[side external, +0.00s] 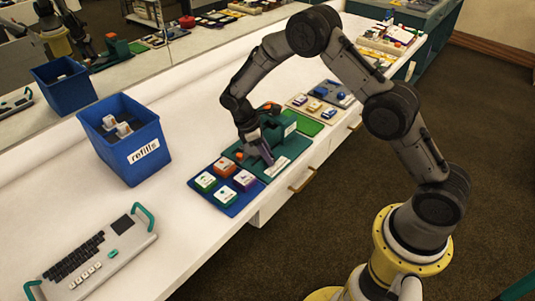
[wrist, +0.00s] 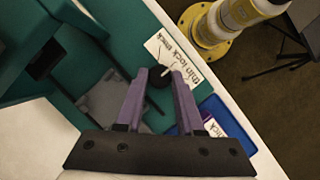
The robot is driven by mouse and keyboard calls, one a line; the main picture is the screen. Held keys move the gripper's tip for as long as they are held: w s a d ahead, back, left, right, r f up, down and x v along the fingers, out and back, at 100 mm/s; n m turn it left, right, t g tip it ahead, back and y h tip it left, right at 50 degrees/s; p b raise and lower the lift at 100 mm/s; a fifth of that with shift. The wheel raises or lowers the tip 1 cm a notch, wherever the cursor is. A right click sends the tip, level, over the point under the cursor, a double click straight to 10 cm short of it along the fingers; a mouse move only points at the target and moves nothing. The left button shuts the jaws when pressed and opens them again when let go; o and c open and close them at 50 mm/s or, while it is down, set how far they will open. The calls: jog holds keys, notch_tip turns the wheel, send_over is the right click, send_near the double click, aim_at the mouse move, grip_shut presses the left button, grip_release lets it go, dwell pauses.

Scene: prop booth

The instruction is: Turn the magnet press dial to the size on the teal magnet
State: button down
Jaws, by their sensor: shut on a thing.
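The teal-green magnet press (side external: 282,158) stands on the white counter, partly hidden by my arm. In the wrist view, its dark round dial (wrist: 160,77) sits beside a white label (wrist: 172,50) reading "thin", "lock" and "thick". My gripper (side external: 266,156), with purple fingers, points down at the press. Its fingers are shut on the dial, one on each side. The pointer setting is too small to read. A blue tray (side external: 233,209) left of the press holds several magnets. One green-edged magnet (side external: 205,181) and one teal-looking magnet (side external: 223,195) show; their printed sizes are unreadable.
A blue "refills" bin (side external: 120,165) stands to the left, with small white pieces inside. A grey keyed device (side external: 95,258) with teal handles lies at front left. A green mat (side external: 308,123) and trays of parts (side external: 318,103) are beyond the press. Open counter lies between bin and keyed device.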

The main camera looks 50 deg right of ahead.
jog(key=m+y, duration=0.1)
jog(key=m, duration=0.1)
jog(key=m+y, duration=0.1)
jog(key=m, duration=0.2)
jog(key=shift+w+d+m+g, duration=0.2)
jog(key=shift+m+g, duration=0.1)
jog(key=shift+g, duration=0.1)
jog(key=m+y, duration=0.1)
jog(key=m, duration=0.2)
jog(key=m+y, duration=0.1)
jog(key=m, duration=0.2)
jog(key=shift+d, duration=0.2)
jog(key=shift+r, duration=0.1)
jog(key=c, duration=0.5)
grip_release()
jog(key=shift+s, duration=0.1)
jog(key=shift+d+v, duration=0.15)
jog(key=shift+v, duration=3.3)
jog(key=shift+d+v, duration=0.15)
jog(key=shift+v, duration=3.3)
